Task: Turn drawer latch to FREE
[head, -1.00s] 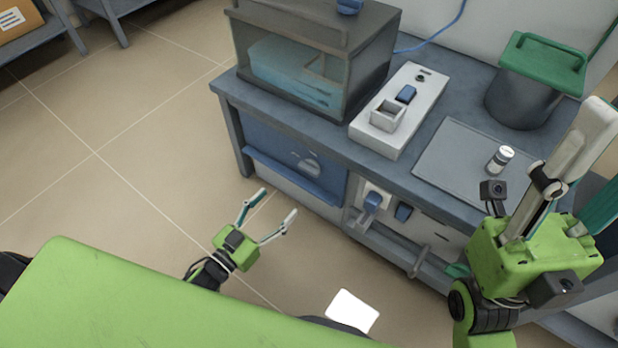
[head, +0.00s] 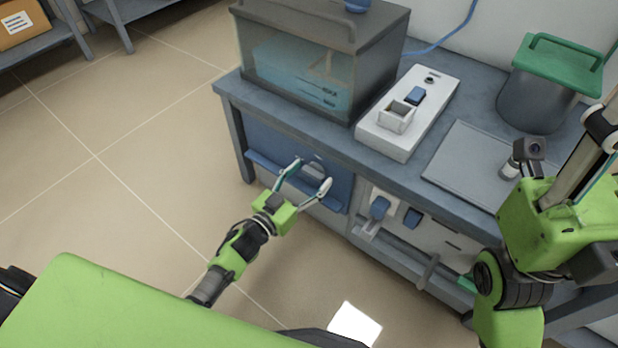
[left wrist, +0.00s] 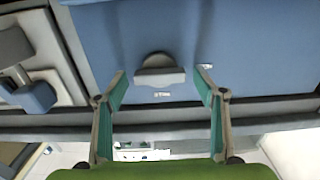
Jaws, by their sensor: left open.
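The drawer latch is a grey rounded knob (left wrist: 160,68) on the blue drawer front (left wrist: 250,50). In the left wrist view it sits between my left fingertips, with small labels beside it that are too small to read. In the head view the latch (head: 313,168) shows partly behind the left gripper (head: 308,176) on the bench's front. The left gripper is open and empty, its fingers either side of the latch in both views; I cannot tell whether they touch. My right gripper (head: 590,150) stands raised at the right edge, its fingertips cut off by the frame.
The bench top (head: 440,107) carries a glass-fronted box (head: 310,75), a white switch unit (head: 392,143), a flat grey plate (head: 465,165) and a green-lidded bin (head: 540,98). A blue-handled control (head: 379,208) projects right of the drawer. The floor (head: 120,190) at left is clear.

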